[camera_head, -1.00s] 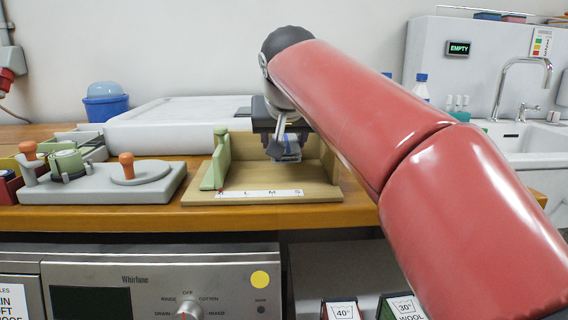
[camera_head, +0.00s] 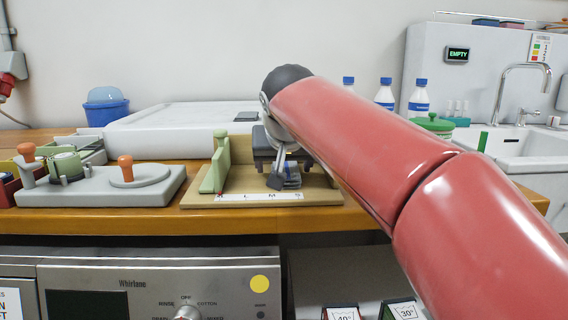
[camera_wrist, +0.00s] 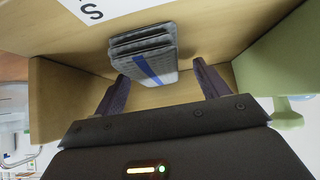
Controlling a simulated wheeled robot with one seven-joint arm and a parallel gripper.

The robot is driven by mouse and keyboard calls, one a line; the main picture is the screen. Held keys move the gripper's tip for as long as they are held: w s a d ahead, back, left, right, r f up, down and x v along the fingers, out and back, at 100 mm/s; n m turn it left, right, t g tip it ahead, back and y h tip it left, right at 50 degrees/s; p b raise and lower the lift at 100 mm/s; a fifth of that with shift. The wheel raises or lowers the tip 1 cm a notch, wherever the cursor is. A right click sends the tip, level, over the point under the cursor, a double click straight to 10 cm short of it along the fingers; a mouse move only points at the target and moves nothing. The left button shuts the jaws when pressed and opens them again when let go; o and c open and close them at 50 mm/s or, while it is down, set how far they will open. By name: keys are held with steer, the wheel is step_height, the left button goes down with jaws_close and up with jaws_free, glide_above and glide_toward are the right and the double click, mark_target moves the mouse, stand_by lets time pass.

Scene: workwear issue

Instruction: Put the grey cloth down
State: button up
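The grey cloth (camera_wrist: 143,52) is a folded stack with a blue stripe. In the wrist view it sits at the wooden board, ahead of my fingertips. My gripper (camera_wrist: 160,72) has its two dark fingers spread apart. A gap shows between the right finger and the cloth; the left fingertip is close to it, and I cannot tell if it touches. In the head view the cloth (camera_head: 292,178) shows low over the board (camera_head: 240,184), partly hidden by my gripper (camera_head: 280,172).
A green upright plate (camera_head: 216,164) stands left of the cloth. A strip with size letters (camera_head: 258,197) runs along the board's front. A grey fixture with orange knobs (camera_head: 100,186) is left. Bottles (camera_head: 418,97) and a green-lidded jar (camera_head: 434,124) stand behind my arm.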

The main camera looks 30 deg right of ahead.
steer(key=shift+s+r, duration=0.1)
steer(key=shift+r, duration=0.25)
steer(key=v, duration=1.1)
steer(key=shift+s+r+p, duration=0.2)
steer(key=shift+s+p, duration=0.05)
steer(key=shift+p, duration=0.1)
steer(key=shift+s+a, duration=0.1)
